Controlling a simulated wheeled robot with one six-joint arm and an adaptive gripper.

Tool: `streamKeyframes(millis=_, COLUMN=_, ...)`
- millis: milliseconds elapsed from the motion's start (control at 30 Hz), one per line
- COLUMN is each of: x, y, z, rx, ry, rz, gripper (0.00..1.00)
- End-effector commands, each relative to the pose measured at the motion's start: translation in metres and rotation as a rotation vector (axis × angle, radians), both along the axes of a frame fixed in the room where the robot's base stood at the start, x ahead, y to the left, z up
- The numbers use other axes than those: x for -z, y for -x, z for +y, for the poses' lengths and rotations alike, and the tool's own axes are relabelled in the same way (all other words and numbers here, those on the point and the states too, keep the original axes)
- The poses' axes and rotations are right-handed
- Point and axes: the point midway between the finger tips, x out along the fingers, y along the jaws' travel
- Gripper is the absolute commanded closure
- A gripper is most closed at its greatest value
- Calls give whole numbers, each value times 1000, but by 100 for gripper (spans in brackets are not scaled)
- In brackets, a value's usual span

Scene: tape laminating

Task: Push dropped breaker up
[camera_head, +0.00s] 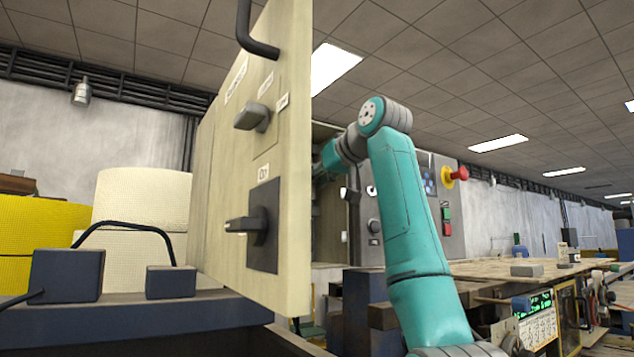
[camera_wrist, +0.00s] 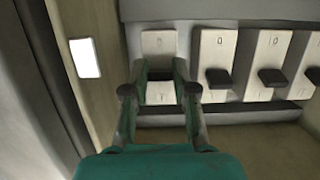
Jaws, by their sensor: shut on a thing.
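A row of white breakers with dark levers shows in the wrist view. My gripper (camera_wrist: 160,72) is at the leftmost breaker (camera_wrist: 158,41), with one finger on each side of its lower front. In the head view, my teal arm reaches into the cabinet behind the open door, and the breakers are hidden there.
The open cabinet door (camera_head: 286,140), with a rotary handle and a knob, stands left of my arm. A grey control panel (camera_head: 440,215) with a red emergency button (camera_head: 459,174) is to the right. In the wrist view, the cabinet side wall with a white plate (camera_wrist: 86,58) is close on the left.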

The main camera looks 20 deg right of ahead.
Motion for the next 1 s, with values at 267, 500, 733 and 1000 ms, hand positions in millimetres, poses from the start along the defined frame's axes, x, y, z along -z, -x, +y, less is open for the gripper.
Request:
streamKeyframes(millis=267, x=-7, y=0, z=0, rx=1, ry=40, rz=126, gripper=100)
streamKeyframes(millis=500, x=-8, y=0, z=0, rx=2, ry=61, rz=188, gripper=100)
streamKeyframes(millis=733, x=-8, y=0, z=0, rx=1, ry=65, rz=200, gripper=100)
streamKeyframes(millis=1000, x=-8, y=0, z=0, rx=1, ry=65, rz=200, gripper=51)
